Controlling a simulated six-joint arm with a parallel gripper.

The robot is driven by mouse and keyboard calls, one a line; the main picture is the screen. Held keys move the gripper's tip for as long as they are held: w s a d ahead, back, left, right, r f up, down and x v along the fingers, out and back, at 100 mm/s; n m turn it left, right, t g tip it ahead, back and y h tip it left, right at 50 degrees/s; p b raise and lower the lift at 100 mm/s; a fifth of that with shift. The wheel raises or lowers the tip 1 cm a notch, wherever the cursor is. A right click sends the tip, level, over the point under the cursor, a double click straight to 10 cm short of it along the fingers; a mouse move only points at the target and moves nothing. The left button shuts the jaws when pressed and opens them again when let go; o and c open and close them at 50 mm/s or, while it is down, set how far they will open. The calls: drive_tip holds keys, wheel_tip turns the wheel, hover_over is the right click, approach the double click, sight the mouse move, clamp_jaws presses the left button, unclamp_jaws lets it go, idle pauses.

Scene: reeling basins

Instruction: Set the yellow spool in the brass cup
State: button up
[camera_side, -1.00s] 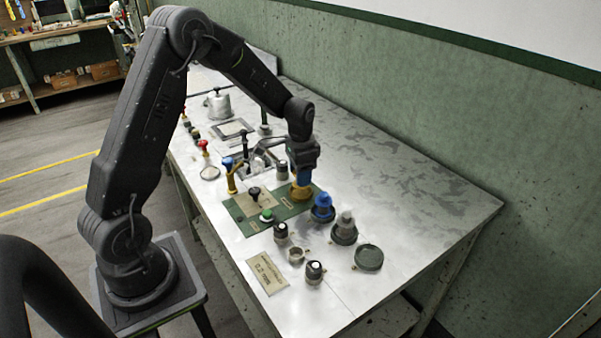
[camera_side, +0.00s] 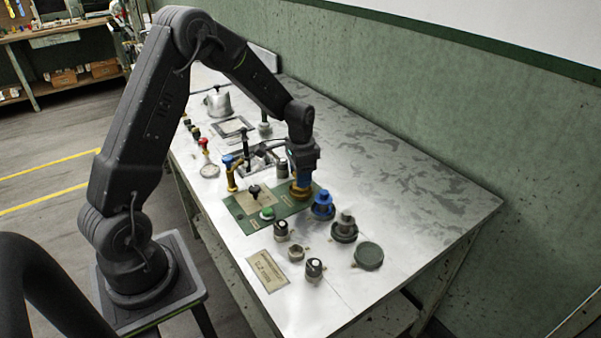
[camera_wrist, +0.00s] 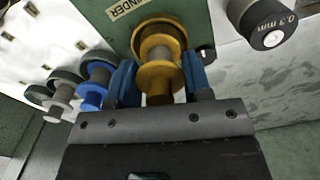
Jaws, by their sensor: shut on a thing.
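The yellow spool (camera_wrist: 160,80) stands between the two blue fingers of my gripper (camera_wrist: 158,86), which is shut on it. Grey winding shows between its flanges. A brass-coloured round rim, which looks like the brass cup (camera_wrist: 157,22), lies directly at the spool's far end, on the green plate. The spool looks lined up with it, but I cannot tell whether it is fully seated. In the side view my gripper (camera_side: 302,180) points straight down over the green plate, with brass-yellow (camera_side: 300,193) at its tip; spool and cup merge there.
A blue spool (camera_side: 322,206) and a grey spool (camera_side: 345,225) stand in dark cups close by on the right. An empty dark green cup (camera_side: 368,256) lies beyond them. A blue-topped brass post (camera_side: 231,172) and a black knob (camera_side: 254,191) stand left. The table's right is clear.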

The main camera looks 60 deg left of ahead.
drive_tip(key=shift+f, duration=0.85)
idle(1.1)
drive_tip(key=o, duration=1)
drive_tip(key=shift+o, duration=0.3)
drive_tip(key=o, duration=0.4)
drive_tip(key=shift+r, duration=0.15)
drive_tip(key=shift+r, duration=3.4)
